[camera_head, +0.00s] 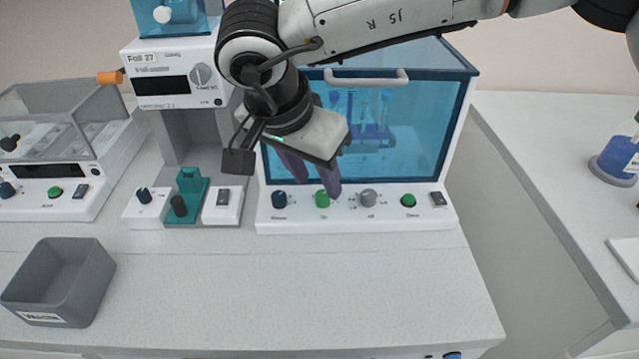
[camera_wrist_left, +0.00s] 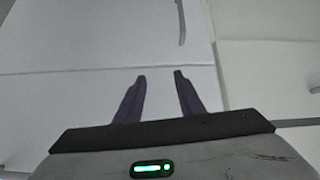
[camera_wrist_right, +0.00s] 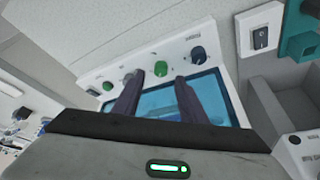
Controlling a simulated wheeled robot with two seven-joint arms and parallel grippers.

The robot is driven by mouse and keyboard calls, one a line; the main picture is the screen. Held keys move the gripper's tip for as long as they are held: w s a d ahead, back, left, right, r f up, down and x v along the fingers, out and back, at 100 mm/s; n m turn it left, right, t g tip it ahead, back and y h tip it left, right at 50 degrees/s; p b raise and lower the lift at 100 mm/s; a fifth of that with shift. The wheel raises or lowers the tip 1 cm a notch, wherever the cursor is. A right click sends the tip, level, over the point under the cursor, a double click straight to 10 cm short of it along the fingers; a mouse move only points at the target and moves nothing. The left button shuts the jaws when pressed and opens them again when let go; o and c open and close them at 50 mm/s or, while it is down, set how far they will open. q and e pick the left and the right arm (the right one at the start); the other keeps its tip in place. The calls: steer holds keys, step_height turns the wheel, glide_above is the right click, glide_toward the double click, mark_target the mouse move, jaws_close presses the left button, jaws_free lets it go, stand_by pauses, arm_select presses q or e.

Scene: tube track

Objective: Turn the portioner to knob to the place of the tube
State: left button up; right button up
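A white machine with a display and a grey dial (camera_head: 201,75) stands at the back left; I cannot tell if it is the portioner. Below it, a teal holder (camera_head: 189,183) carries a dark knob-like piece (camera_head: 179,206). A blue-windowed cabinet (camera_head: 350,222) has a front row of knobs: dark blue (camera_head: 279,199), green (camera_head: 322,198), grey (camera_head: 368,197) and green (camera_head: 408,200). My right gripper (camera_head: 318,184) is open in front of this cabinet, its fingertips near the left green knob (camera_wrist_right: 161,68). My left gripper (camera_wrist_left: 160,76) is open and empty over a pale surface.
A grey waste bin (camera_head: 60,282) stands at the front left. A clear-lidded device (camera_head: 62,201) is at the far left. A blue bottle (camera_head: 617,157) stands on the right counter, across a gap.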

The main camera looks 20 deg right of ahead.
mark_target(323, 194)
steer(key=x, duration=0.3)
steer(key=shift+w+d+f, duration=0.1)
steer(key=shift+f, duration=0.2)
steer(key=shift+w+d+f, duration=0.1)
steer(key=shift+w+f, duration=0.05)
steer(key=shift+f, duration=0.2)
jaws_close()
arm_select(q)
steer(key=shift+w+r, duration=0.3)
steer(key=shift+w, duration=0.15)
